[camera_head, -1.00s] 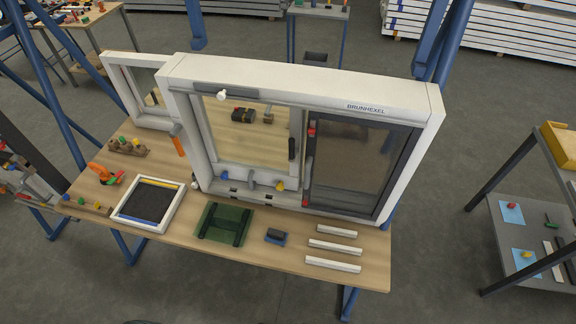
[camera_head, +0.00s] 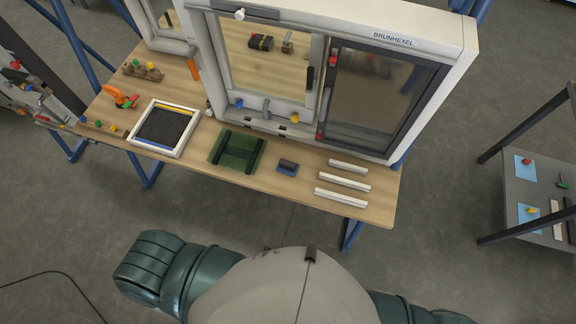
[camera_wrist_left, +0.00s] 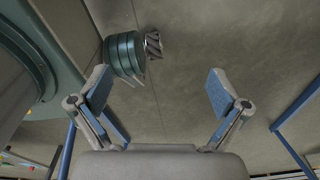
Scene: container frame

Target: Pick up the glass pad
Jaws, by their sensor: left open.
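On the workbench (camera_head: 300,207) lies a green see-through plate with dark bars (camera_head: 237,150), near the front edge. To its right is a small blue block with a dark top (camera_head: 287,167). I cannot tell for sure which of the two is the glass pad; neither is held. My left gripper (camera_wrist_left: 161,90) shows only in the left wrist view, open and empty, fingers wide apart with grey floor beyond. Neither piece shows in that view. My right gripper is not in view.
A large white window frame (camera_head: 468,60) stands along the back of the bench. Three white strips (camera_head: 342,184) lie to the right, and a white-rimmed tray (camera_head: 150,147) to the left. A shelf rack (camera_head: 520,235) stands further right.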

